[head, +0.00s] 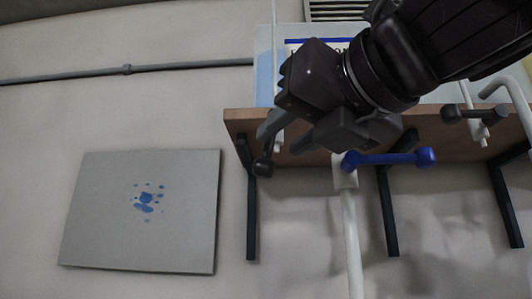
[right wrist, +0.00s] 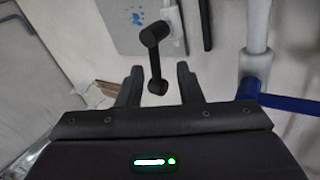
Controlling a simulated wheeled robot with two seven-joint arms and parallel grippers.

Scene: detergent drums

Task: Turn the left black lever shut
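My right gripper (head: 287,136) reaches in from the upper right and is open around the lever. In the right wrist view its fingers (right wrist: 159,78) show a gap on both sides of the lever. My left gripper is not in view.
A blue lever (head: 390,158) on a white pipe (head: 351,240) is close to the right of my gripper. Another black lever (head: 466,113) is farther right. The wooden shelf (head: 310,157) has dark brackets. A grey board (head: 140,212) with blue spots is at left.

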